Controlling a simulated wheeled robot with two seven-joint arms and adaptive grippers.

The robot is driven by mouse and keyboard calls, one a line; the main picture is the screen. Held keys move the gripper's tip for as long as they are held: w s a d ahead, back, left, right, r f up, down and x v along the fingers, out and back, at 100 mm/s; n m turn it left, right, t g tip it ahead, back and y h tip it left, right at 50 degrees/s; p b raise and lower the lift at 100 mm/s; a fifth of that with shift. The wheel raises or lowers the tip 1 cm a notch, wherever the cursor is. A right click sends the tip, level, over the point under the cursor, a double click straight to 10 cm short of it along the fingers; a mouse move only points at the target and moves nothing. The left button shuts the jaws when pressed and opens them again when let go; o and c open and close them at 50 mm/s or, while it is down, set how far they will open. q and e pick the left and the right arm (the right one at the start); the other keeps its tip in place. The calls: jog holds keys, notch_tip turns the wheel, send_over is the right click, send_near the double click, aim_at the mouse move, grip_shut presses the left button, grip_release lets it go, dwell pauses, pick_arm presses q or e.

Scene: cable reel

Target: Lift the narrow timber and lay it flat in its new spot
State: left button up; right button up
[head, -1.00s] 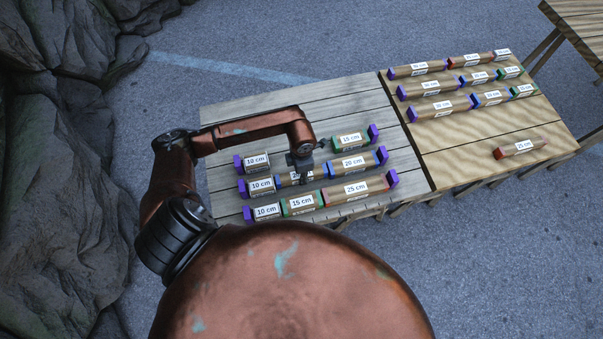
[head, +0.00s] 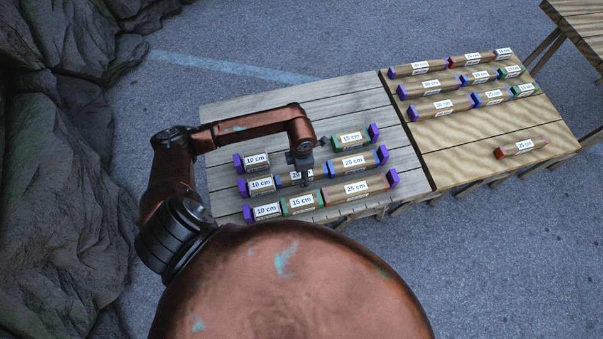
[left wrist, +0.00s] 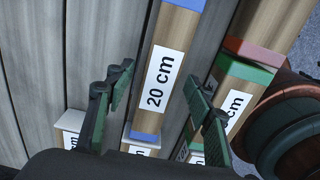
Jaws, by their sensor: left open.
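Timber pieces with coloured end caps and length labels lie in three rows on the left, grey table (head: 350,95). My left gripper (head: 304,176) is over the middle row, at a blue-ended 20 cm timber (head: 286,180). In the left wrist view its open fingers (left wrist: 158,100) stand on either side of that timber (left wrist: 172,50), with nothing clamped. The arm and gripper partly hide this timber in the head view. A red-ended 25 cm timber (head: 521,147) lies alone on the right table. The frames do not show which piece is the narrow timber. My right gripper is not in view.
The back row has a gap between a 10 cm piece (head: 257,161) and a 15 cm piece (head: 350,139). The front row (head: 302,203) is filled close by. The right, yellowish table (head: 455,150) holds several rows at its back and bare planks in front.

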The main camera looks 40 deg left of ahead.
pick_arm(q)
notch_tip(320, 180, up, 11)
dwell(0.3)
